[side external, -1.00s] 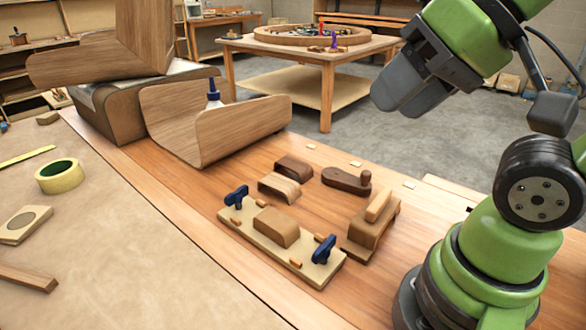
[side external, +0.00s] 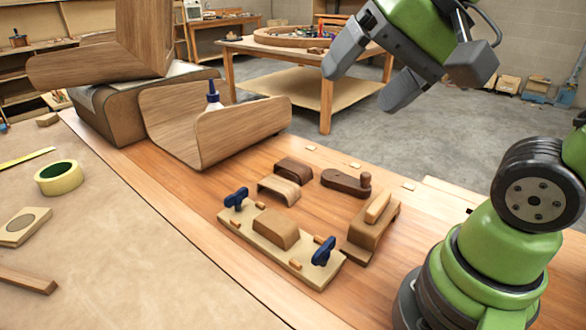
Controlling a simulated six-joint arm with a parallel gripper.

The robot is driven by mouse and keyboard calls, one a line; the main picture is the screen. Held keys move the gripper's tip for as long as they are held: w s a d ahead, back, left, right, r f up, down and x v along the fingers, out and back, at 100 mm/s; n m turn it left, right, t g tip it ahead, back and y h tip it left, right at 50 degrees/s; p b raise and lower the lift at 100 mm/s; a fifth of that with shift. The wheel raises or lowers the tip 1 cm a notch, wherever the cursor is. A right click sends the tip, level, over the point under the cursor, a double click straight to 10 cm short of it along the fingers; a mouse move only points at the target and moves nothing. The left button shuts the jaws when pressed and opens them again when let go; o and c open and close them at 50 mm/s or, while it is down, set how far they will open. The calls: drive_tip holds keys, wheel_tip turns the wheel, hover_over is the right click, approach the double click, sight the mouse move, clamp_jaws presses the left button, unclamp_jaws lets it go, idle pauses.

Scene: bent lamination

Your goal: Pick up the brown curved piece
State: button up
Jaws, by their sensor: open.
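A dark brown curved piece (side external: 296,169), like a small arch, lies on the wooden bench top. A lighter brown curved piece (side external: 279,189) stands just in front of it, close beside it. My gripper (side external: 367,82) is open and empty, with its two grey fingers spread apart. It is high above the bench, up and to the right of both curved pieces, and touches neither. Both pieces are in plain view, though the lighter one's far side is hidden.
A pale board (side external: 270,250) with a wooden block and blue clamps lies in front. A dark wooden plane (side external: 346,183) and a block with a handle (side external: 370,232) lie to the right. A large bent wood panel (side external: 235,130) with a glue bottle (side external: 214,97) stands at left.

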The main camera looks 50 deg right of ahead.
drive_tip(key=w+d+f+m, duration=0.2)
drive_tip(key=w+d+m, duration=0.2)
drive_tip(key=w+m, duration=0.6)
drive_tip(key=m+g+h, duration=0.1)
drive_tip(key=m+h, duration=0.1)
drive_tip(key=m, duration=1.6)
hover_over(293, 165)
drive_tip(key=s, duration=0.3)
wheel_tip(293, 165, down, 24)
drive_tip(key=shift+w+d+f, duration=0.1)
drive_tip(key=shift+w+d, duration=0.05)
drive_tip(key=shift+x, duration=2.95)
drive_tip(key=shift+f, duration=0.1)
drive_tip(key=c, duration=1)
